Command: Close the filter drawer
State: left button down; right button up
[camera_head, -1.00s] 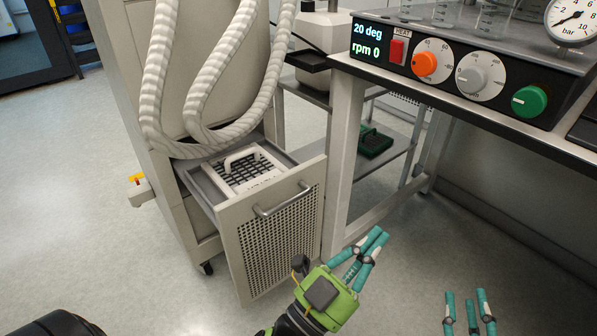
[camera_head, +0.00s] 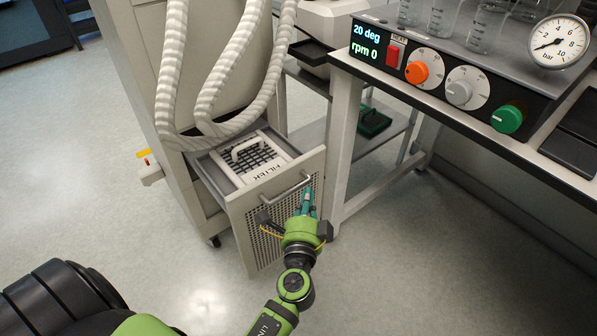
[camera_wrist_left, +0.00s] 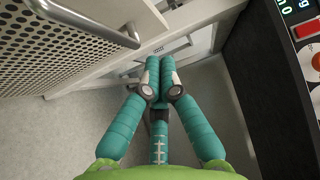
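The filter drawer (camera_head: 243,228) is pulled out of the beige cabinet, with its perforated front facing me. A white filter (camera_head: 268,172) with a handle, lettered "FILTER", lies inside it. The drawer's metal bar handle (camera_head: 285,194) runs across the front; it also shows in the left wrist view (camera_wrist_left: 95,30), left of the fingers. My left gripper (camera_head: 307,192) is in front of the drawer's right part, near the handle's right end. In the left wrist view its teal fingers (camera_wrist_left: 160,62) are together with nothing between them. Contact with the drawer cannot be told. My right gripper is out of view.
Thick ribbed hoses (camera_head: 225,128) hang just above the drawer's back. A bench (camera_head: 345,145) with a control panel (camera_head: 440,75) and glassware stands close to the right. A green object (camera_head: 372,122) lies on its lower shelf. The floor in front is clear.

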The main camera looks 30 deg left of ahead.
aim_at(300, 163)
pick_arm(q)
jog(key=shift+w+a+p, duration=0.55)
jog(key=shift+w+a, duration=2.05)
jog(key=shift+w, duration=0.05)
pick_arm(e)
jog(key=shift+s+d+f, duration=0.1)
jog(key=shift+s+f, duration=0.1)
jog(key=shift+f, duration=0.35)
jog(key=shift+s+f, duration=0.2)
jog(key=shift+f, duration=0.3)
pick_arm(q)
jog(key=shift+a, duration=0.1)
